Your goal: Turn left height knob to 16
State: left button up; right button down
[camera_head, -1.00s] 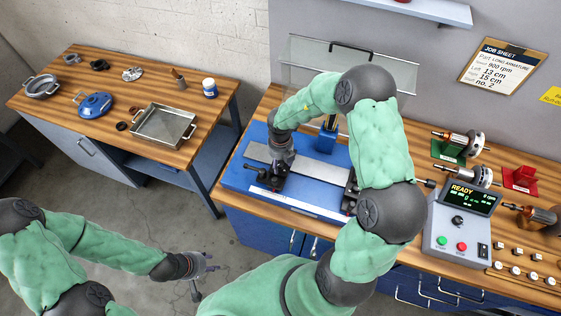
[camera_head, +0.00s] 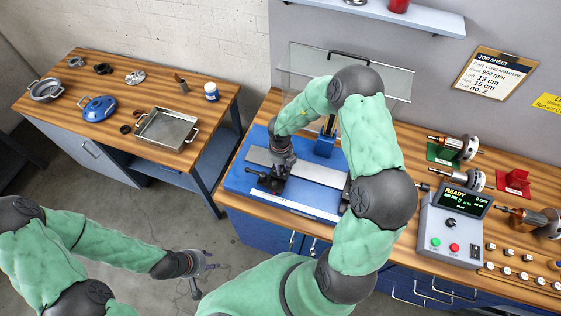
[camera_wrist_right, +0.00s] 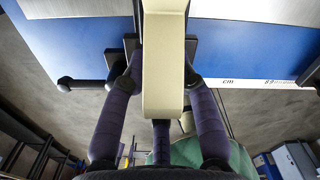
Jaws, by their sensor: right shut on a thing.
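The blue balancing machine (camera_head: 240,178) stands on the right bench, with a grey rail along its bed. My right gripper (camera_head: 273,172) reaches down onto the dark left support (camera_head: 266,184) near the bed's left end. In the right wrist view its fingers (camera_wrist_right: 155,76) are shut on a dark part of that support, taken as the left height knob. The knob and any height reading are hidden behind the fingers and the pale bar between them. A dark lever with a ball end (camera_wrist_right: 68,84) sticks out beside it. My left gripper (camera_head: 203,272) hangs empty over the floor, fingers apart.
A control box (camera_head: 452,228) with a READY display stands right of the machine, near several rotors and small weights. A clear guard (camera_head: 388,76) is behind the machine. The job sheet (camera_head: 497,78) lists 13 cm and 15 cm. A metal tray (camera_head: 168,130) is on the left bench.

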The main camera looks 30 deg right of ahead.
jog(key=shift+w+n+p, duration=0.1)
jog(key=shift+n+p, duration=0.4)
jog(key=c, duration=1)
grip_release()
jog(key=shift+r, duration=0.1)
notch_tip(320, 180, up, 12)
jog(key=shift+f, duration=0.1)
